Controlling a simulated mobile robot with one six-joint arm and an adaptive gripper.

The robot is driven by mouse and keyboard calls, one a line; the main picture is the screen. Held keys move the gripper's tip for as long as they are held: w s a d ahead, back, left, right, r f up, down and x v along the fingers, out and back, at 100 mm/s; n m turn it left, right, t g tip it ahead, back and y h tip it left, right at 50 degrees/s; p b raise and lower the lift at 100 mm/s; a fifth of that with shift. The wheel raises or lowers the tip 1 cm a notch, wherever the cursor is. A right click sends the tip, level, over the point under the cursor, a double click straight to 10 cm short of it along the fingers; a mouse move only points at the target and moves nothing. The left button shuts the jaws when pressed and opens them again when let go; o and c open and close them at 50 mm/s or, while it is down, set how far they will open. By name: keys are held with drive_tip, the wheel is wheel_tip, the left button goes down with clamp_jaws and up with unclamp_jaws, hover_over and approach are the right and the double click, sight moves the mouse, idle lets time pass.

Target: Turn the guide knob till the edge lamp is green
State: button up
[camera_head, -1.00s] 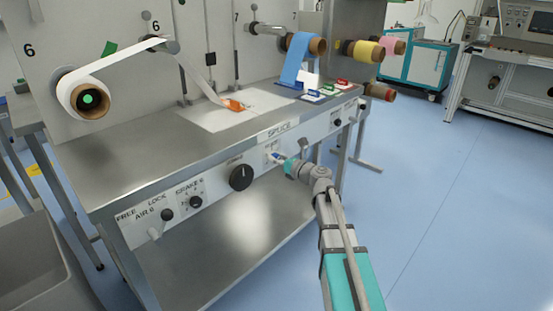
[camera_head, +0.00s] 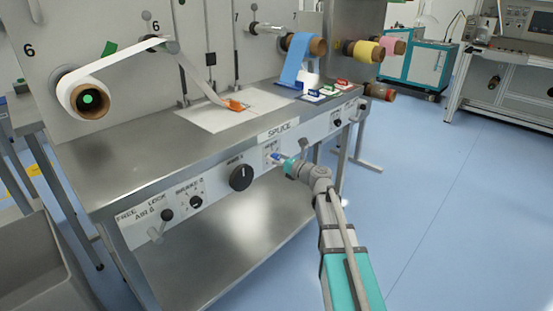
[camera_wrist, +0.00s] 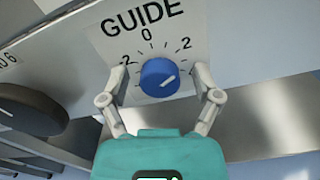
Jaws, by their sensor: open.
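The guide knob (camera_wrist: 160,76) is round and blue with a white pointer line, on a white plate marked GUIDE with a scale. Gaps show between fingers and knob. In the head view my gripper (camera_head: 281,159) is at the panel. I cannot make out the edge lamp in either view.
A large black dial (camera_head: 241,178) is left of the guide knob, also in the wrist view (camera_wrist: 32,108). The steel bench top (camera_head: 130,145) overhangs the panel. A white web runs from a roll (camera_head: 72,92) to the splice area. Open floor (camera_head: 440,190) lies to the right.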

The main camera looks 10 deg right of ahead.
drive_tip(key=v, duration=1.2)
idle(1.5)
drive_tip(key=m, duration=1.2)
drive_tip(key=s+m, duration=0.1)
drive_tip(key=m, duration=1.1)
drive_tip(key=d+m, duration=0.1)
drive_tip(key=m, duration=1.1)
drive_tip(key=shift+s, duration=0.15)
